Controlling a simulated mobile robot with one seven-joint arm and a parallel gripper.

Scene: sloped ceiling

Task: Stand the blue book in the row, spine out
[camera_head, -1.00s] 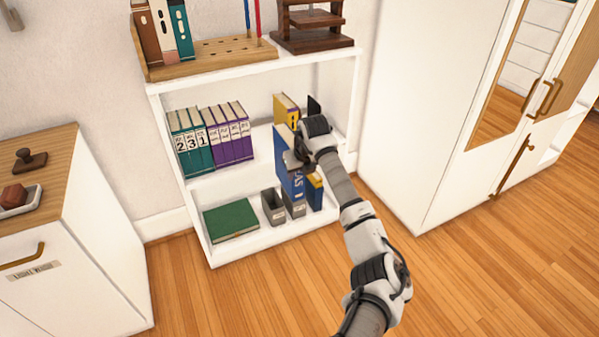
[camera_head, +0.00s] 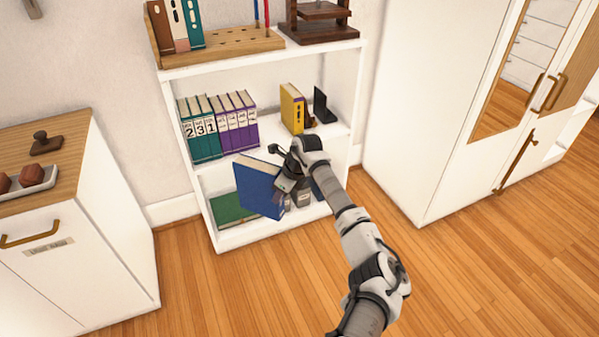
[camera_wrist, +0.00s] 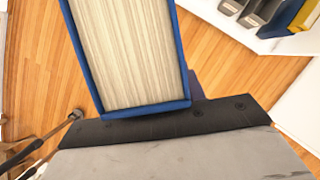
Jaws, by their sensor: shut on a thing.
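The blue book (camera_head: 258,187) is held by my gripper (camera_head: 290,178) in front of the shelf unit, tilted, with a broad cover toward the head camera. In the wrist view the book (camera_wrist: 186,60) shows its pale page edges framed by blue covers; the fingertips are mostly hidden there. On the middle shelf (camera_head: 268,139) a row of teal volumes (camera_head: 201,140) and purple volumes (camera_head: 238,122) stands upright at the left, spines out. A yellow book (camera_head: 291,108) stands apart at the right, beside a black bookend (camera_head: 322,105). Bare shelf lies between the purple volumes and the yellow book.
A green book (camera_head: 228,208) lies flat on the bottom shelf, partly behind the blue book. Grey holders (camera_head: 301,196) stand to its right. A white wardrobe (camera_head: 415,110) is close on the right and a cabinet (camera_head: 110,210) on the left. The floor in front is clear.

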